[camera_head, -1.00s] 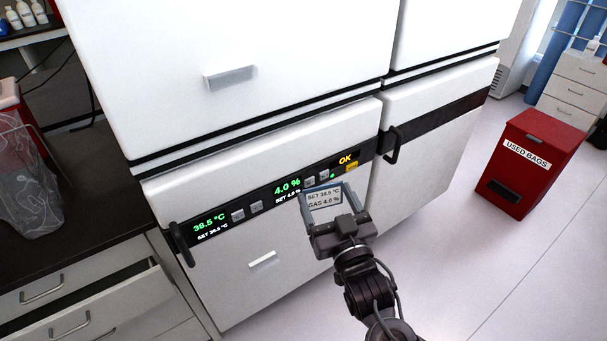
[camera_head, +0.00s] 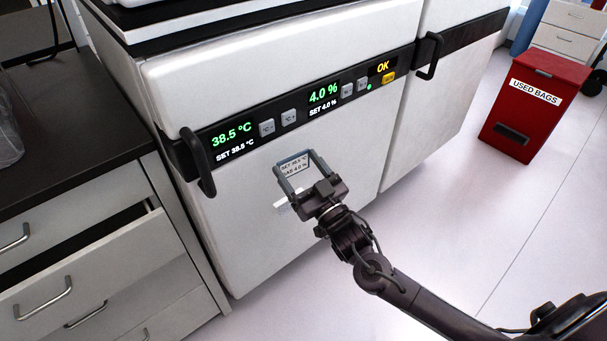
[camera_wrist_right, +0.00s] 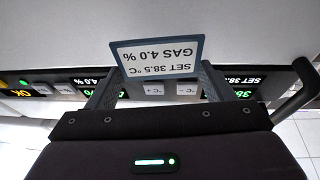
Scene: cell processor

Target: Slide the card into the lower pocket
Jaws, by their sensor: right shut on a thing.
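The card (camera_head: 294,168) is a small white plate with a dark frame and the printed lines "SET 38.5 °C" and "GAS 4.0 %". My right gripper (camera_head: 295,161) is shut on it, with its fingers along the card's two sides. In the right wrist view the card (camera_wrist_right: 158,57) stands out between the fingertips, its text upside down. The lower pocket (camera_head: 282,205) is a small white holder on the front of the lower white door (camera_head: 340,150). My gripper partly hides it. The card appears above the pocket in the head view; I cannot tell the gap. My left gripper is not in view.
A black control panel (camera_head: 300,119) with green readouts crosses the door's top. A black handle (camera_head: 198,160) juts out at its left. A drawer cabinet (camera_head: 90,250) with a partly open drawer stands left. A red "USED BAGS" bin (camera_head: 530,110) stands right, on open floor.

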